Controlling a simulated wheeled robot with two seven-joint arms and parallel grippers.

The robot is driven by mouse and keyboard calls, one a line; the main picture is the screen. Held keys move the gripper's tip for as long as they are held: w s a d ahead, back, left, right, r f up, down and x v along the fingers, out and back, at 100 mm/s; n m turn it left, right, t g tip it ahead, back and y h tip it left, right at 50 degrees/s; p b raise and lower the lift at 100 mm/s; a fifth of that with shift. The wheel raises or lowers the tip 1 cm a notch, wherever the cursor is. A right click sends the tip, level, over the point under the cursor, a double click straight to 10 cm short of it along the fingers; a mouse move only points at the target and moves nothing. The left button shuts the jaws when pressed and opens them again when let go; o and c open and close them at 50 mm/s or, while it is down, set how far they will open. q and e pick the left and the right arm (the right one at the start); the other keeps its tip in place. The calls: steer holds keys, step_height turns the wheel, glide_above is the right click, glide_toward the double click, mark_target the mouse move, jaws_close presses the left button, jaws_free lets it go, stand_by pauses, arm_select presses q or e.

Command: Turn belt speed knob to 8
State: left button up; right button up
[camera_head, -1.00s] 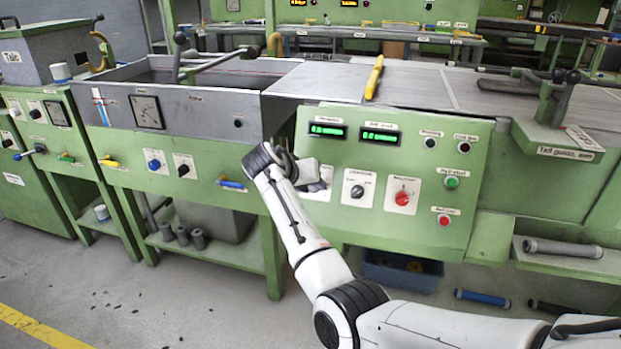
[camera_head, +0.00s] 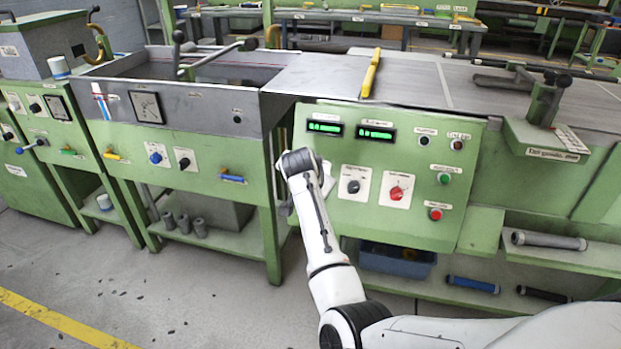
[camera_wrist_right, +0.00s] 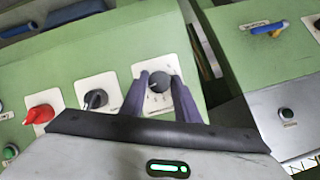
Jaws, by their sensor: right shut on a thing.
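The green control panel (camera_head: 350,225) stands right of the middle in the head view. A black knob (camera_wrist_right: 160,82) on a white plate with scale marks sits between the two dark fingers of my right gripper (camera_wrist_right: 162,80) in the right wrist view. The gripper is shut on this knob. In the head view my right wrist hides this knob; only a sliver of its plate (camera_head: 328,180) shows. The scale figures are too small to read. My left gripper is not in view.
Beside the held knob are another black knob (camera_head: 353,186) and a red knob (camera_head: 396,193). Green (camera_head: 444,178) and red (camera_head: 435,214) buttons sit farther right. Two green displays (camera_head: 324,128) glow above. A blue bin (camera_head: 397,261) lies below the panel.

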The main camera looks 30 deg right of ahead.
stand_by(0.5)
steer(key=o, duration=1)
steer(key=shift+o, duration=0.2)
steer(key=p+v, duration=0.2)
steer(key=v, duration=0.8)
steer(key=shift+s, duration=0.15)
